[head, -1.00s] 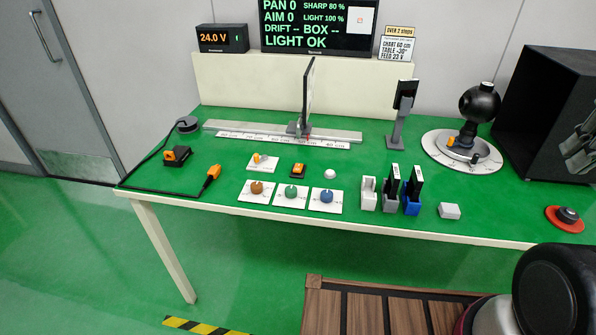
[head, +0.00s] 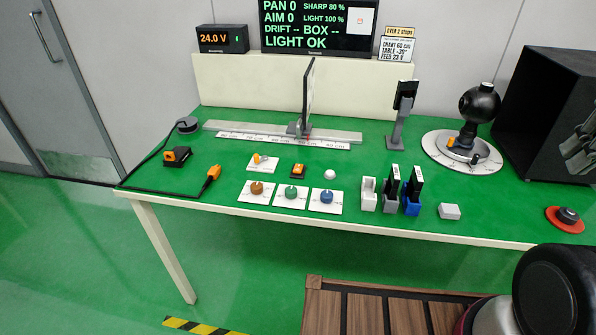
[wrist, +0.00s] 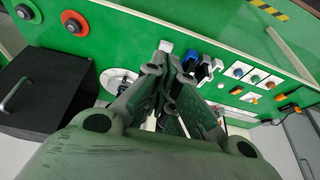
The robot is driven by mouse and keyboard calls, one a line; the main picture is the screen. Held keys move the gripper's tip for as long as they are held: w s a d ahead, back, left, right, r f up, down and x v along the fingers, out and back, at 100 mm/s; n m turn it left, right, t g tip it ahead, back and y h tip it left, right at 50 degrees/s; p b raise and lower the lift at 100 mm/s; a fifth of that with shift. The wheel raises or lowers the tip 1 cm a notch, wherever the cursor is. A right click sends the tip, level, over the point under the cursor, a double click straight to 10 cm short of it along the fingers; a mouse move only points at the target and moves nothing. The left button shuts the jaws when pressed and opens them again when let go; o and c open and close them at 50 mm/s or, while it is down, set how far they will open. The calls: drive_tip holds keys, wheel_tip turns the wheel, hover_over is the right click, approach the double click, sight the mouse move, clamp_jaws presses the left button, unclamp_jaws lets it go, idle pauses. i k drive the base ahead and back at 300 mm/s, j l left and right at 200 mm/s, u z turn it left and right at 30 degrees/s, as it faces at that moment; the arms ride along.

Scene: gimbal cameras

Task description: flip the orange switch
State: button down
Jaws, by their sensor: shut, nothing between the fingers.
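In the wrist view small orange parts show at the right, and I cannot surely tell which is the switch. My gripper (wrist: 167,56) fills the middle of the wrist view, shut and empty, well apart from the switch.
Brown, green and blue knobs (head: 291,194) stand in front of the switch. Upright card holders (head: 412,204) are to its right. A black ball-headed turntable (head: 437,158), a red-based button (head: 566,218) and a black box (head: 535,110) lie farther right. A cable with orange plug (head: 212,175) lies left.

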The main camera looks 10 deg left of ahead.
sight(298, 168)
drive_tip(key=i+j+u, duration=0.15)
drive_tip(key=u, duration=0.2)
drive_tip(key=i+u, duration=0.1)
drive_tip(key=u, duration=0.25)
drive_tip(key=i+j+u, duration=0.1)
drive_tip(key=u, duration=0.25)
drive_tip(key=i, duration=0.1)
